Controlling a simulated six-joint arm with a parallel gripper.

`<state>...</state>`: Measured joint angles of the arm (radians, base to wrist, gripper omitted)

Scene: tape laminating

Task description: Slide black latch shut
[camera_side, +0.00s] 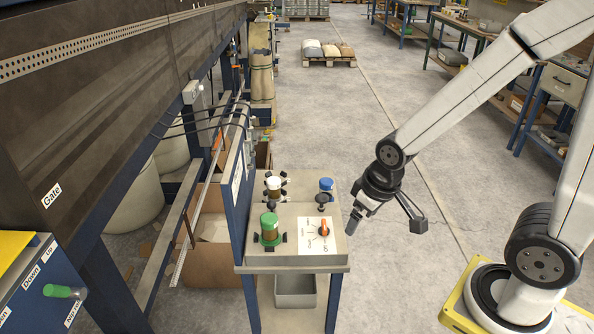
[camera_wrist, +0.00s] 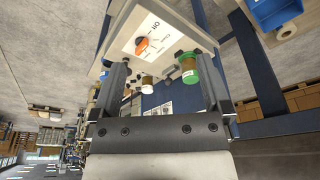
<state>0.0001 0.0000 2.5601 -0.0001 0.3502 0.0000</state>
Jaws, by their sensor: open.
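I cannot tell for certain which part is the black latch. A black knob (camera_side: 322,201) stands on the small grey bench (camera_side: 290,262), behind the orange rotary switch (camera_side: 323,228), which also shows in the wrist view (camera_wrist: 142,44). Black clamp pieces sit around the green-based jar (camera_side: 269,229) and the white-topped jar (camera_side: 274,186). In the wrist view, the green jar (camera_wrist: 188,68) and black pieces show between my fingers. My gripper (camera_side: 356,220) is open and empty, just right of the bench, apart from everything on it; it also shows in the wrist view (camera_wrist: 162,64).
A blue-capped container (camera_side: 326,185) stands at the bench's back right. A blue upright panel (camera_side: 238,190) borders the bench on the left. A grey bin (camera_side: 295,290) sits below. The floor (camera_side: 430,215) right of the bench is clear.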

